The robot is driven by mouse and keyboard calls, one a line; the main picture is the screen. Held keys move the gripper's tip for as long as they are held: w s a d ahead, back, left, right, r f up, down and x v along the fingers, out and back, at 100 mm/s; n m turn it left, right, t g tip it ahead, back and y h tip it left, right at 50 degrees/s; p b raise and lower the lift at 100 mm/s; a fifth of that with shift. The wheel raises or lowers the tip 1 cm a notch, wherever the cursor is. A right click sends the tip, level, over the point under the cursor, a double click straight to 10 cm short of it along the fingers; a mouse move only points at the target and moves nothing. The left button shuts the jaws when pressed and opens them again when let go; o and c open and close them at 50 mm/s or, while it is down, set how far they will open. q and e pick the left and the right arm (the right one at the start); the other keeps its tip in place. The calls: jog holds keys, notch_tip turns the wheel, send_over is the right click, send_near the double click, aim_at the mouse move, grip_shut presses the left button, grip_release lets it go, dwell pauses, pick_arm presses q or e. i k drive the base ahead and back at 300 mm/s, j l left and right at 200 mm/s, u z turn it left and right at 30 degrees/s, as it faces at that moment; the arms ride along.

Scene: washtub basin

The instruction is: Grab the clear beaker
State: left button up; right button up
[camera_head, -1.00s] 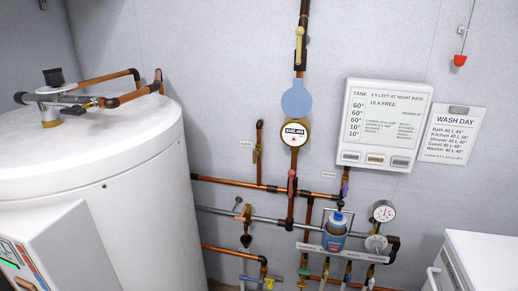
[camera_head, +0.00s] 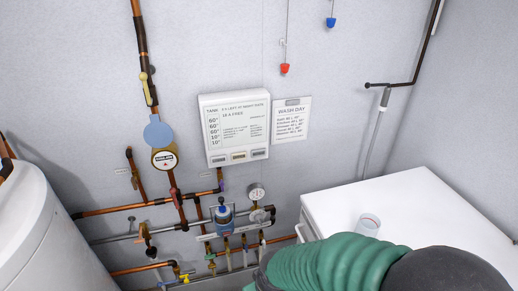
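A white tank (camera_head: 35,235) stands at the left. Copper pipes (camera_head: 110,208), a pressure gauge (camera_head: 257,192) and a blue-capped canister (camera_head: 223,218) are on the wall. A white panel (camera_head: 236,128) and a wash day sheet (camera_head: 291,120) hang above.

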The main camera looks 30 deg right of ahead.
aim_at(368, 224)
jog(key=z, duration=1.95)
